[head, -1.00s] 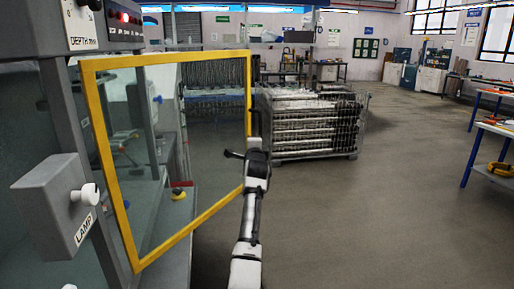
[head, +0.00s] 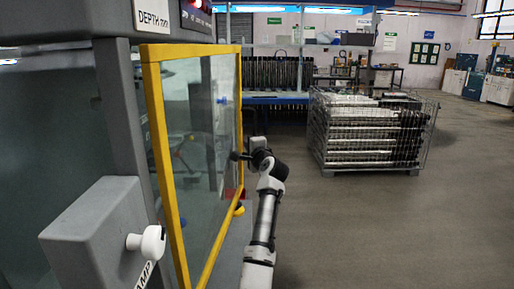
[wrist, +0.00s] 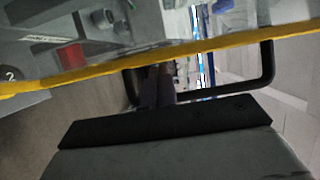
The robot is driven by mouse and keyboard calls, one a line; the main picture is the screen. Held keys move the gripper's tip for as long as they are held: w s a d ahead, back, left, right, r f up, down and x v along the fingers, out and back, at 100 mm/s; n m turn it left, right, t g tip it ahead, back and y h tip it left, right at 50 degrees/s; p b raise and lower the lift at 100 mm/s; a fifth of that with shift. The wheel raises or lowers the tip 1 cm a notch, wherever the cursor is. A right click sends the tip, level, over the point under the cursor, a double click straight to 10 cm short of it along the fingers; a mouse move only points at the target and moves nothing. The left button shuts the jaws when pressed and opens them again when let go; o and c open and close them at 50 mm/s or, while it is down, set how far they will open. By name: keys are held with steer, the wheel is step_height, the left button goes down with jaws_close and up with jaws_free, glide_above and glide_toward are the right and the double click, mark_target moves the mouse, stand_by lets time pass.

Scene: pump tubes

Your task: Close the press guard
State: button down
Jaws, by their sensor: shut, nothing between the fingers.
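The press guard (head: 152,130) is a clear panel in a yellow frame in the head view. My gripper (head: 240,156) is at the guard's far, right edge, close to the frame. In the wrist view its shut fingers (wrist: 155,85) reach toward the bar near the handle, empty. I cannot tell whether they touch it.
A wire cage (head: 370,130) of tubes stands on the floor at right. A red item (wrist: 72,55) lies beyond the frame.

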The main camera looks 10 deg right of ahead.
steer(key=w+a+n+y, duration=0.2)
steer(key=a+y, duration=0.1)
steer(key=a, duration=0.5)
steer(key=shift+w+a+g, duration=0.15)
steer(key=shift+w+g, duration=0.15)
steer(key=shift+w, duration=0.1)
